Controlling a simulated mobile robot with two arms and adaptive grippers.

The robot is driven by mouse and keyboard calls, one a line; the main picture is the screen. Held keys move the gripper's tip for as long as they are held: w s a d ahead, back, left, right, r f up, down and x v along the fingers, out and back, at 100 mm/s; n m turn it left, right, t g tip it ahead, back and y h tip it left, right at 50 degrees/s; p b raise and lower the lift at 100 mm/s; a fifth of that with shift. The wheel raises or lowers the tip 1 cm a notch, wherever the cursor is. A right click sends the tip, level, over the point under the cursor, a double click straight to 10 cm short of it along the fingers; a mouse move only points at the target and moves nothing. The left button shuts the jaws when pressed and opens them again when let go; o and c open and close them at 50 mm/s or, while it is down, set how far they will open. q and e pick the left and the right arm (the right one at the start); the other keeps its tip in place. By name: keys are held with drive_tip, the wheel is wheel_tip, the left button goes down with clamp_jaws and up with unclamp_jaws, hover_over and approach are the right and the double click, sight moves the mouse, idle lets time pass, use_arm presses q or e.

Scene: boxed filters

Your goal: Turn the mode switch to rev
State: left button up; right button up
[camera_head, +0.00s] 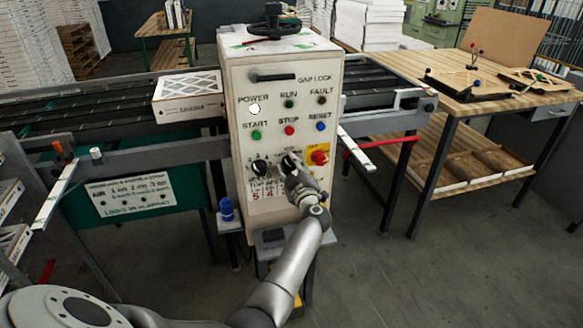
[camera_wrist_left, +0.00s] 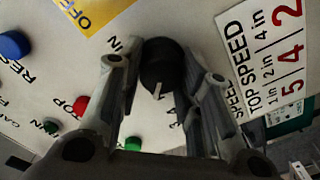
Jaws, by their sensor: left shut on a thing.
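The pale control cabinet (camera_head: 240,152) stands in the middle of the head view, with two black knobs on its lower front. My left gripper (camera_head: 292,175) is at the right-hand knob (camera_head: 289,161), which I take as the mode switch. In the left wrist view this black knob (camera_wrist_left: 161,66) sits between the two grey fingers, and its white pointer aims downward in that picture. The gripper is shut on the knob. The labels around it are partly hidden by the fingers, and I cannot read "rev". My right gripper is not in view.
The left-hand knob (camera_head: 259,168) is close beside the gripper. A red button on a yellow plate (camera_head: 319,158) is just to the right. Push buttons and lamps are above. Conveyors run to both sides, with a boxed filter (camera_head: 188,95) on the left one. A wooden table (camera_head: 400,68) stands right.

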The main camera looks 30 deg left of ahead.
use_arm(q)
drive_tip(key=o, duration=1)
